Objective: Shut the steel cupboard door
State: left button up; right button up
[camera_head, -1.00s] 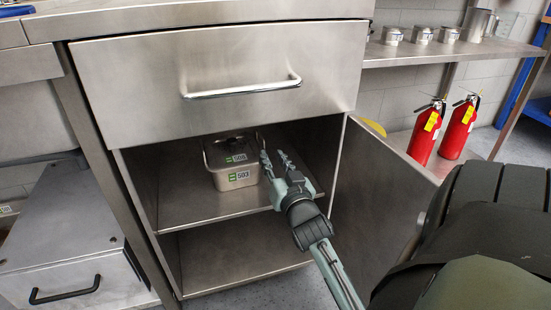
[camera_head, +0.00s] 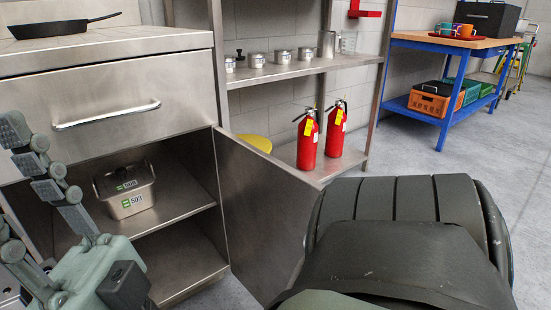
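The steel cupboard door (camera_head: 255,205) stands wide open, swung out at the right side of the cupboard. The cupboard (camera_head: 178,190) has an open front with a shelf inside.
A lidded steel container (camera_head: 128,200) labelled 503 sits on the shelf, and a drawer (camera_head: 120,105) is above. Two red fire extinguishers (camera_head: 308,140) stand on a low shelf behind the door. A blue table (camera_head: 445,95) is farther right. Floor is clear at right.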

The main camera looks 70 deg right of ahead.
aim_at(267, 204)
jog(key=k+l+z, duration=0.1)
jog(key=k, duration=0.35)
jog(key=k+l+z, duration=0.1)
jog(key=k+l, duration=0.2)
jog(key=k, duration=0.2)
jog(key=l+z, duration=0.25)
jog(key=l, duration=1.35)
jog(key=k, duration=0.4)
jog(key=k+l, duration=0.1)
jog(key=l, duration=0.3)
jog(key=k+l+u, duration=0.1)
jog(key=l, duration=0.3)
jog(key=k+l, duration=0.15)
jog(key=l, duration=0.2)
jog(key=u, duration=0.05)
